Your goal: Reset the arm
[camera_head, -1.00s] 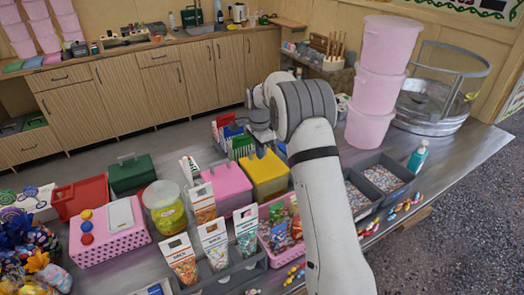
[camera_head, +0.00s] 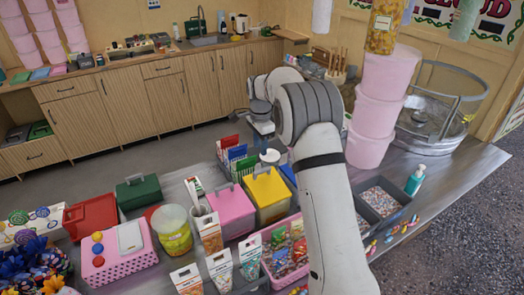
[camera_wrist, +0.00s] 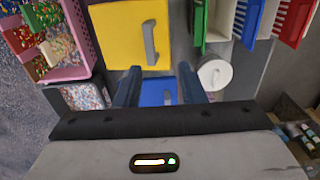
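My gripper (camera_wrist: 159,88) is open and empty in the wrist view, with its two dark fingers spread apart. Between and beyond them I see a blue box (camera_wrist: 157,92) and a yellow box (camera_wrist: 124,38) with a grey handle, both below. In the head view my pale arm rises from the bottom, bends at a dark grey joint and reaches left. Its end is above the bench, just behind the yellow box (camera_head: 268,194). The fingers are too small there to judge.
Boxes, sweet packets and a jar (camera_head: 172,230) crowd the bench. Pink tubs (camera_head: 376,125) stand stacked right of my arm, beside a clear-walled round machine (camera_head: 440,105). A white round-topped container (camera_wrist: 214,74) is close beside my right finger.

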